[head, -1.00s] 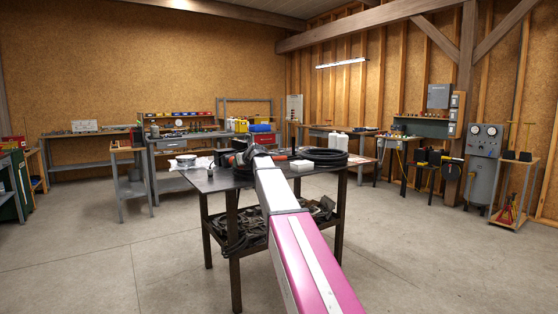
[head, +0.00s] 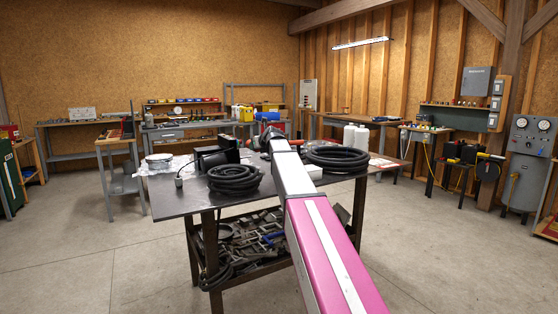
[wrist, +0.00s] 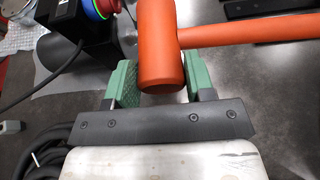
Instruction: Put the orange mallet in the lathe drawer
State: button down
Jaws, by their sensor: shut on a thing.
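The orange mallet (wrist: 160,55) shows large in the wrist view, its handle (wrist: 250,30) running off to the right. My gripper (wrist: 155,85) has its green fingers on either side of the mallet's head and is shut on it. The dark worktable (wrist: 262,105) lies beneath; whether the mallet touches it I cannot tell. In the head view my arm reaches over this table (head: 175,205) and hides most of the gripper. I cannot pick out the lathe drawer for certain; a grey bench with a drawer front (head: 172,134) stands at the back.
Black hose coils (head: 235,180) and (head: 338,158) and a black box (head: 217,153) lie on the table. A lower shelf (head: 250,240) holds jumbled metal parts. The concrete floor at left (head: 70,250) is clear.

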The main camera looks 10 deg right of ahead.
jog(key=shift+w+d, duration=0.2)
jog(key=shift+w, duration=0.15)
jog(key=shift+w+f, duration=0.15)
jog(key=shift+f, duration=4.8)
jog(key=shift+c, duration=2.4)
grip_release()
jog(key=shift+f, duration=0.1)
